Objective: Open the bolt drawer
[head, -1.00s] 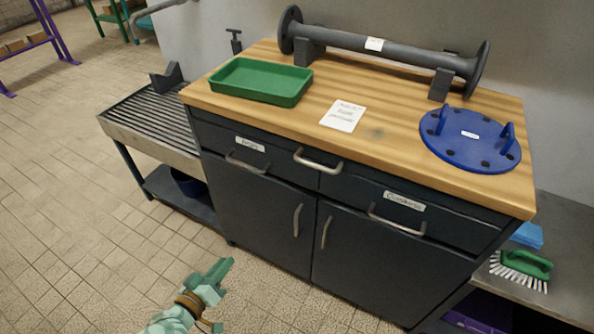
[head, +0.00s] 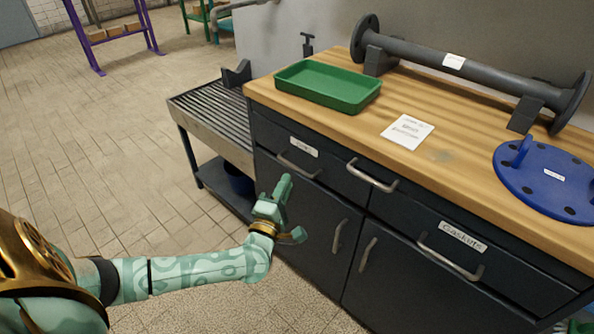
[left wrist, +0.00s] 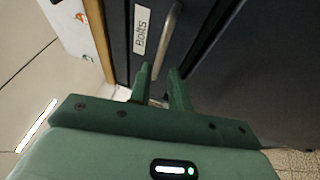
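The bolt drawer (head: 335,180) is the left one in the dark cabinet's top row, with a white label reading Bolts (head: 303,147). It is shut. Its metal bar handle (head: 297,166) is below the label. My left gripper (head: 285,183) is in front of the cabinet, close to this handle and a little below it in the head view. In the left wrist view, the two green fingers (left wrist: 160,76) are apart with nothing between them. The handle (left wrist: 170,36) and the Bolts label (left wrist: 141,30) lie beyond the fingertips.
Another handle (head: 371,176) and a Gaskets drawer (head: 510,275) are to the right, with cupboard doors (head: 310,232) below. The wooden top (head: 465,165) holds a green tray (head: 327,86), a pipe and a blue flange (head: 550,175). A slatted bench (head: 213,118) adjoins at left.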

